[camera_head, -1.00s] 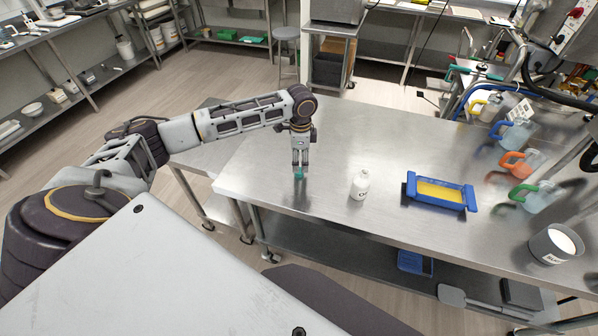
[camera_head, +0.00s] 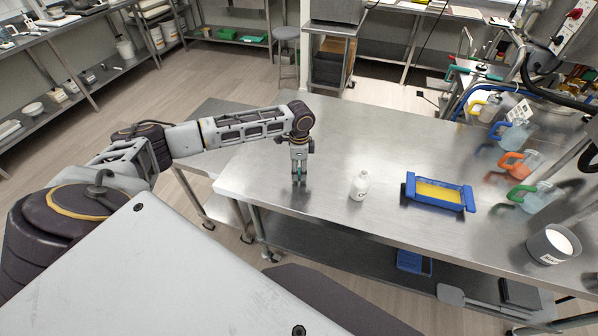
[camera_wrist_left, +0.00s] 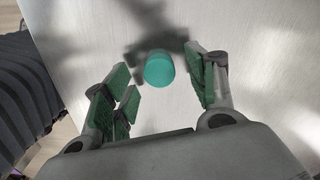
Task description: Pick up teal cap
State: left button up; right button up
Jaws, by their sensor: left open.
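The teal cap (camera_wrist_left: 159,70) is a small round cylinder on the steel table (camera_head: 330,150). In the left wrist view it lies between the spread fingers of my left gripper (camera_wrist_left: 165,82), with gaps on both sides. My left gripper also shows in the head view (camera_head: 299,180), pointing down just above the table near its left end. It is open and holds nothing. In the head view the fingers largely hide the cap. My right gripper is not in view.
A white bottle (camera_head: 359,187) stands just right of my left gripper. Further right are a blue tray with yellow inside (camera_head: 409,190), several jugs with coloured handles (camera_head: 519,163) and a grey pot (camera_head: 538,253). The table around the cap is clear.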

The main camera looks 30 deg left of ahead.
pick_arm(q)
jog(key=shift+f, duration=0.45)
jog(key=c, duration=0.8)
